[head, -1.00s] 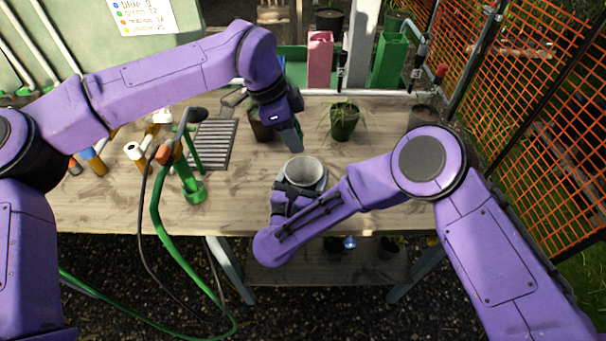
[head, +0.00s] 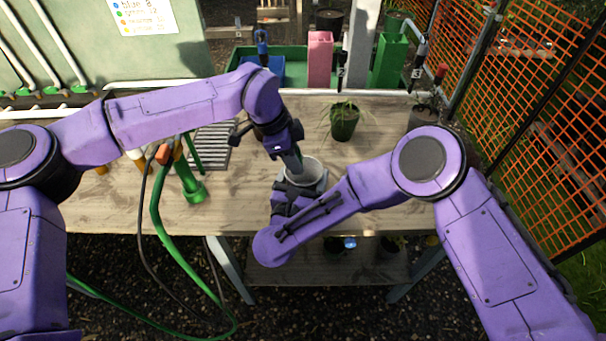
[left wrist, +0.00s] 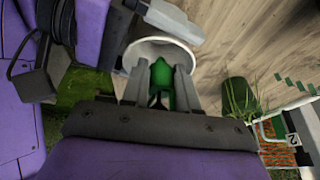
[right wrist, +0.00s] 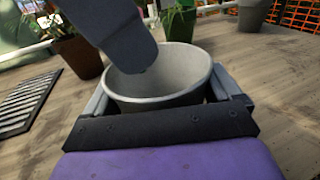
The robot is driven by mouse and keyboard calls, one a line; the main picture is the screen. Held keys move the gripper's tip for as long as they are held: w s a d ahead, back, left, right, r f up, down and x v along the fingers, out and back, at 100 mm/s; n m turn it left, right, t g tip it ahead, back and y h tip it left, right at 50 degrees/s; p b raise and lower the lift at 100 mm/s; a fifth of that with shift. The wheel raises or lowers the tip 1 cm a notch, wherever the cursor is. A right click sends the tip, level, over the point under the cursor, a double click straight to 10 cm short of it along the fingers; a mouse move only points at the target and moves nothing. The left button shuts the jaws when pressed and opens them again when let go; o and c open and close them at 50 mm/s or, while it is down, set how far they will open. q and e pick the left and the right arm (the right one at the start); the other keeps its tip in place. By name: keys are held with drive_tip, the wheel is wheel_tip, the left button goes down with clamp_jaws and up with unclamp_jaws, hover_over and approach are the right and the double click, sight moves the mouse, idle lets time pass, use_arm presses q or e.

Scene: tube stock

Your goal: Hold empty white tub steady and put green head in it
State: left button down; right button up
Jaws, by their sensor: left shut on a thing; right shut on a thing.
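The white tub (head: 312,170) stands on the wooden bench, its opening facing up. My right gripper (head: 300,184) is shut on the tub; in the right wrist view its fingers flank the tub's wall (right wrist: 165,100). My left gripper (head: 296,162) is at the tub's mouth, pointing down. In the left wrist view it is shut on the green head (left wrist: 161,80), which shows between its fingers, over the tub's opening (left wrist: 150,45). The green head is hidden in the head view. In the right wrist view a grey left finger covers part of the tub's rim.
A potted plant (head: 344,122) stands behind the tub, and another pot (head: 422,117) stands to the right. A ribbed grey tray (head: 212,145) and a green sprayer (head: 190,182) with its hose are at left. The bench right of the plant is mostly clear.

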use_arm(q)
drive_tip(key=shift+f, duration=0.6)
drive_tip(key=c, duration=0.8)
unclamp_jaws()
drive_tip(key=v, duration=1.2)
use_arm(e)
drive_tip(key=o, duration=0.8)
drive_tip(key=shift+c, duration=0.2)
drive_tip(key=shift+s, duration=0.15)
